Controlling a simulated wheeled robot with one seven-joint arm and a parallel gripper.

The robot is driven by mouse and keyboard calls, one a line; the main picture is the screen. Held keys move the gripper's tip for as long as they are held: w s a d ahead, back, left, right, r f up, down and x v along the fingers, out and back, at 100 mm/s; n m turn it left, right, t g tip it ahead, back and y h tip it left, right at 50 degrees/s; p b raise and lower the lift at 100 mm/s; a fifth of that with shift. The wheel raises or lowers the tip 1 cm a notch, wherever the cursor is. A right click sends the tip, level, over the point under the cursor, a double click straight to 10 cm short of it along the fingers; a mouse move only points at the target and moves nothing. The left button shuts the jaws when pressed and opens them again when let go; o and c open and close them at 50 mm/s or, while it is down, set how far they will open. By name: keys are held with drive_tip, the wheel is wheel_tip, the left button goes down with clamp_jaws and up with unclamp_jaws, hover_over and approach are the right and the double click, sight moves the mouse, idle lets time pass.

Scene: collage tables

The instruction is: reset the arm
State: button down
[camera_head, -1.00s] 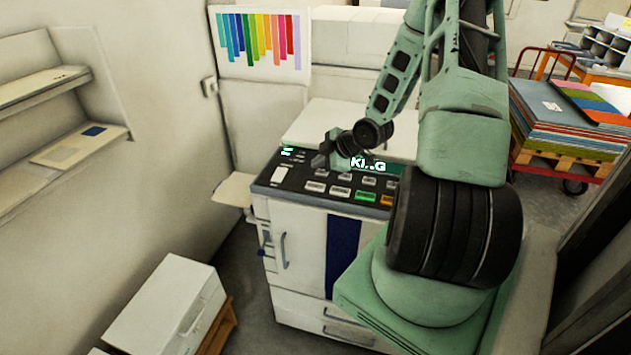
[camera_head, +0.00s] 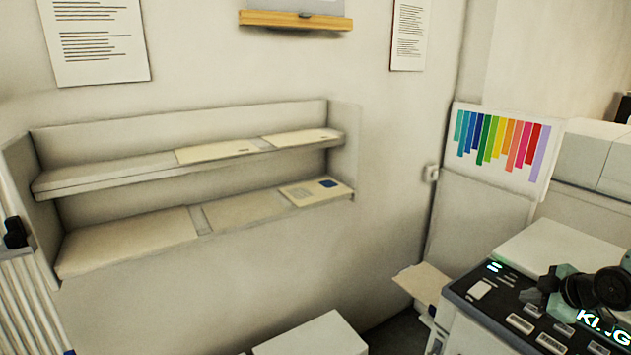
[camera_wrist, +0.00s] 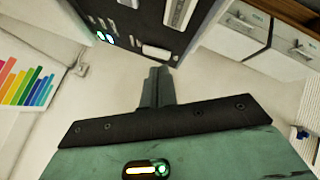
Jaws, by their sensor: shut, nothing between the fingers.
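My gripper (camera_wrist: 158,72) shows in the wrist view with its fingers together and nothing between them. In the head view my gripper (camera_head: 541,288) is at the lower right, in front of or over the dark control panel (camera_head: 515,318) of the copier; I cannot tell if it touches. The panel (camera_wrist: 150,22) also shows at the top of the wrist view, beyond the fingertips. Most of my arm is outside the head view, past the right edge.
A two-level wall shelf (camera_head: 110,178) with papers is at the left. A colour chart (camera_head: 500,150) hangs on the wall behind the copier. A white box (camera_head: 315,338) stands at the bottom middle. A side tray (camera_head: 422,284) juts from the copier's left.

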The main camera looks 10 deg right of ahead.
drive_tip(key=s+a+r+g+b, duration=0.1)
drive_tip(key=a+r+g+b, duration=0.15)
drive_tip(key=a, duration=1.15)
drive_tip(key=s+a+r+g+b, duration=0.1)
drive_tip(key=a+r+g, duration=0.2)
drive_tip(key=a, duration=1.1)
drive_tip(key=s+a+r+m+g+b, duration=0.1)
drive_tip(key=s+a+r, duration=0.1)
drive_tip(key=s+a, duration=0.5)
drive_tip(key=s+a+r+m+g+b, duration=0.1)
drive_tip(key=s+a+r+g+b, duration=0.1)
drive_tip(key=s+a, duration=0.6)
drive_tip(key=s, duration=0.5)
drive_tip(key=shift+s, duration=0.15)
